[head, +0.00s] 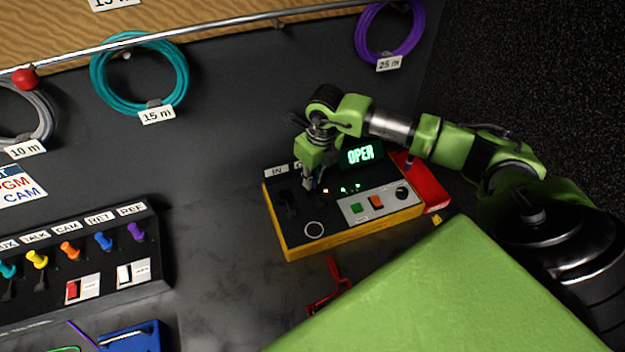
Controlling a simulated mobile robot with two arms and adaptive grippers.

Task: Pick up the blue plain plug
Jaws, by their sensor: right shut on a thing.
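My right gripper (308,184) points down over the left part of a yellow-sided tester box (352,232) with a lit "OPER" display. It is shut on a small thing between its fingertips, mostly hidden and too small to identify. A blue plug (103,241) stands in the black panel at the left, under the "RET" label. A tiny blue-tipped thing (408,164) shows by the red box at the tester's right end; I cannot tell what it is. My left gripper is not in view.
The black panel (60,290) holds several coloured plugs. A red box (428,188) adjoins the tester's right end. A red tool (328,290) lies in front of it. Cable coils, teal (182,75) and purple (362,40), hang behind. The grey surface between panel and tester is clear.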

